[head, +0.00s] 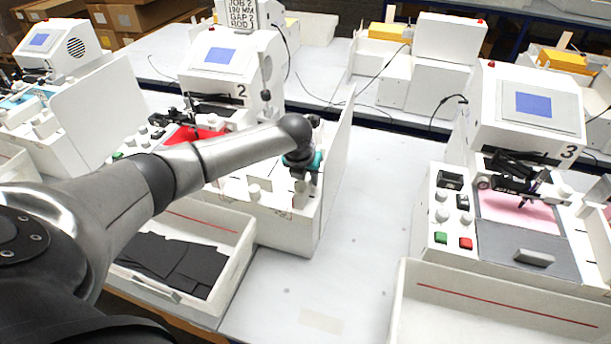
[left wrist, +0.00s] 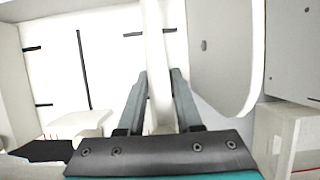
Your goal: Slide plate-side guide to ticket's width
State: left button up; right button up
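My left gripper (head: 303,170) reaches over the front right of the white machine marked 2 (head: 222,80), beside its upright side plate (head: 338,140). In the left wrist view, the two fingers of my left gripper (left wrist: 158,78) stand on either side of a narrow white upright bar (left wrist: 155,45). The bar fills the gap between the fingers, and it appears to be the guide. The side plate (left wrist: 222,55) with a rounded corner stands to its right. A red sheet (head: 193,134) lies on machine 2, partly hidden by my left arm. My right gripper is not in view.
A white tray with black cards (head: 170,262) sits in front of machine 2. Machine 3 (head: 525,110), with a pink sheet (head: 520,212), stands at the right. The grey tabletop (head: 375,190) between the machines is clear. Cables cross the table behind.

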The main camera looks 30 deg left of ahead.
pick_arm(q)
jog(key=o, duration=0.4)
jog(key=p+v, duration=0.1)
jog(key=v, duration=1.4)
jog(key=shift+r, duration=0.1)
jog(key=shift+s, duration=0.1)
